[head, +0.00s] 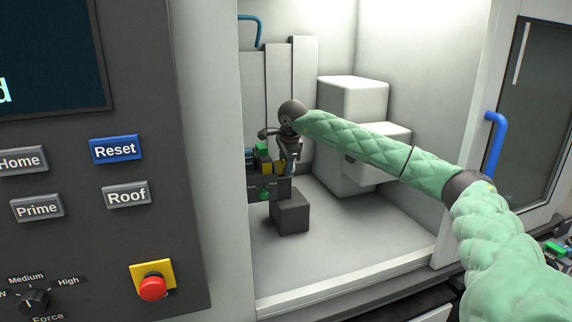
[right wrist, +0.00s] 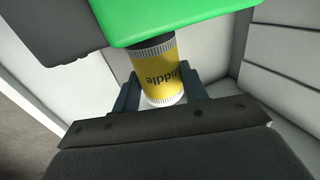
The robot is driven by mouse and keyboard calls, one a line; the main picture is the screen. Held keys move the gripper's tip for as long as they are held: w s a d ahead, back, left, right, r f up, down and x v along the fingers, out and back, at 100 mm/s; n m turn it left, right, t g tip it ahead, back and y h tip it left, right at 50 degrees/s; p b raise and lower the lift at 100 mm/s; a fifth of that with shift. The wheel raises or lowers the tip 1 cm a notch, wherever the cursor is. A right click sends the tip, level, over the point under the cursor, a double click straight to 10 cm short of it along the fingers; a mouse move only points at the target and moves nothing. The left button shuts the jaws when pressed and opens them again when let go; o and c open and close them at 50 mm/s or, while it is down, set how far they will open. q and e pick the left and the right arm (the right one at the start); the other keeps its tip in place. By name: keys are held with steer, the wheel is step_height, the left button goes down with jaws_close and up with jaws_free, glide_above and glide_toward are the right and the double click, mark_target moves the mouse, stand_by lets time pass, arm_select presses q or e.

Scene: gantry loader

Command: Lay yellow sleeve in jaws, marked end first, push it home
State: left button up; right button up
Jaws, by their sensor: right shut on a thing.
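The yellow sleeve (right wrist: 158,75) is in the right wrist view, with dark upside-down lettering that reads "Middle" and pale, ticked bands at both ends. My right gripper (right wrist: 160,92) is shut on it, one dark finger on each side. The sleeve's far end meets or passes under the edge of a green block (right wrist: 170,18); I cannot tell which. In the head view my right gripper (head: 290,160) is inside the machine, at the dark fixture (head: 262,190) that has green and yellow parts. The sleeve cannot be told apart there. My left gripper is out of view.
The fixture stands by a dark grey block (head: 291,214) on the pale cabinet floor (head: 350,235). White stepped housings (head: 352,100) stand behind my forearm. A control panel (head: 110,240) with a red stop button (head: 152,288) is at left. A blue-handled door (head: 496,140) is at right.

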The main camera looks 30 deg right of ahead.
mark_target(274, 163)
steer(key=shift+w+a, duration=0.15)
steer(key=shift+a, duration=0.45)
steer(key=shift+w+a, duration=0.15)
steer(key=shift+a, duration=0.3)
steer(key=shift+w+a, duration=0.1)
steer(key=shift+a, duration=0.4)
stand_by(0.4)
steer(key=shift+w+a, duration=0.1)
steer(key=shift+a, duration=0.35)
steer(key=o, duration=1.2)
steer(key=shift+o, duration=1.2)
steer(key=shift+f, duration=0.1)
